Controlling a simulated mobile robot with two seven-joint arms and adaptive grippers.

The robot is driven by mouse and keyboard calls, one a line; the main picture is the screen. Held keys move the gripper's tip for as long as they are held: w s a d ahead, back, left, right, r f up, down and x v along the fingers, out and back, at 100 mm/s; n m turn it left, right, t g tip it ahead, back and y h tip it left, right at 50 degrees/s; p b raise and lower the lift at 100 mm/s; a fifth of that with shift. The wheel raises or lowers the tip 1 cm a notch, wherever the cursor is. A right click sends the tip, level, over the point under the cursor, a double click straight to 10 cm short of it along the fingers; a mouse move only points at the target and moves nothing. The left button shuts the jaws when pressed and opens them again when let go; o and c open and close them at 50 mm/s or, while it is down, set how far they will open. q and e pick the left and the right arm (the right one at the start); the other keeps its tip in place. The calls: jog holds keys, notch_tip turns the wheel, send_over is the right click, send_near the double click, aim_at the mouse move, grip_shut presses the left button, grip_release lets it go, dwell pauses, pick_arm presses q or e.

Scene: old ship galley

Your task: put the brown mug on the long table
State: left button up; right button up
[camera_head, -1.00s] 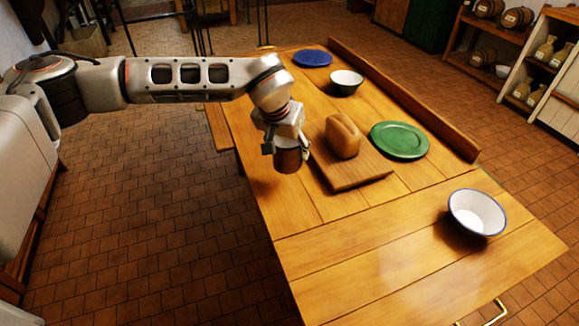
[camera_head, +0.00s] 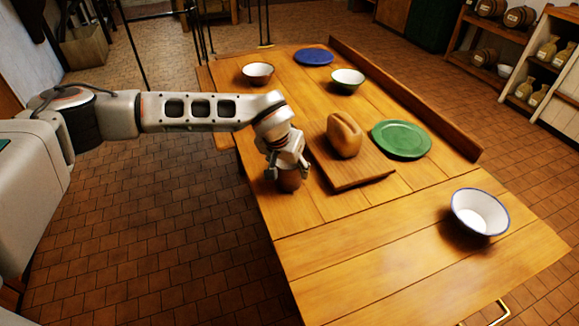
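The brown mug (camera_head: 289,181) is at the left edge of the long table (camera_head: 330,252), left of the cutting board. It is upright at or very near the tabletop; I cannot tell if its base touches. My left gripper (camera_head: 287,174) points down from above with its fingers on both sides of the mug and looks shut on it. The fingers hide the mug's upper part. My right gripper is not in view.
A bread loaf (camera_head: 344,135) sits on the cutting board (camera_head: 357,178). A green plate (camera_head: 401,139), blue plate (camera_head: 314,57), green bowl (camera_head: 348,79), brown bowl (camera_head: 258,73) and white bowl (camera_head: 479,212) stand on the table. The near tabletop is mostly clear.

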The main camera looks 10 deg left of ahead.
pick_arm(q)
jog(key=o, duration=1.2)
jog(key=shift+f, duration=0.1)
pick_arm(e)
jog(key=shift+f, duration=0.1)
pick_arm(q)
jog(key=shift+o, duration=0.2)
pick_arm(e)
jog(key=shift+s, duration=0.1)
pick_arm(q)
jog(key=shift+r, duration=0.4)
jog(key=p+v, duration=0.1)
jog(key=v, duration=1)
jog(key=shift+s+a+r, duration=0.15)
jog(key=shift+r, duration=0.1)
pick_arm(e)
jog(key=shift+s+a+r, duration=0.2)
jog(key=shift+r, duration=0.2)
